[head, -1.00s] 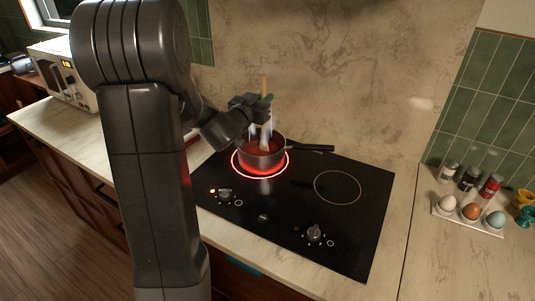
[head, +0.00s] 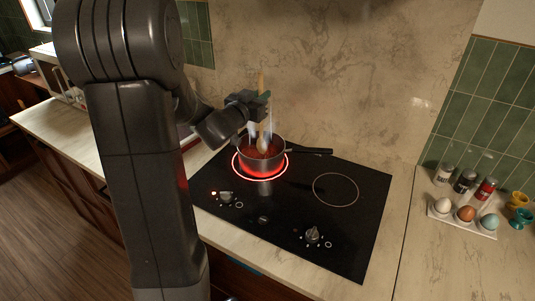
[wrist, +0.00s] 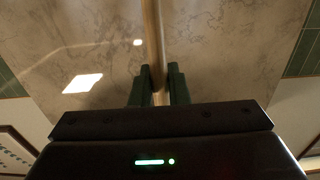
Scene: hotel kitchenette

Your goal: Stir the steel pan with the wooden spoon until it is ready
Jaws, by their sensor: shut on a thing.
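The steel pan (head: 262,163) stands on the glowing red burner ring at the back left of the cooktop, its dark handle pointing right. Reddish food (head: 270,151) shows inside it. The wooden spoon (head: 261,82) stands nearly upright, its bowl end in the pan at the food. My gripper (head: 262,103) is shut on the spoon's handle above the pan. In the wrist view the handle (wrist: 153,40) passes between the two green fingers of my gripper (wrist: 157,88). The spoon's lower end is hidden in the wrist view.
To the right, a tray (head: 475,228) holds three eggs, with spice jars (head: 465,181) behind and egg cups (head: 519,208) beside. A marble wall stands close behind the pan.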

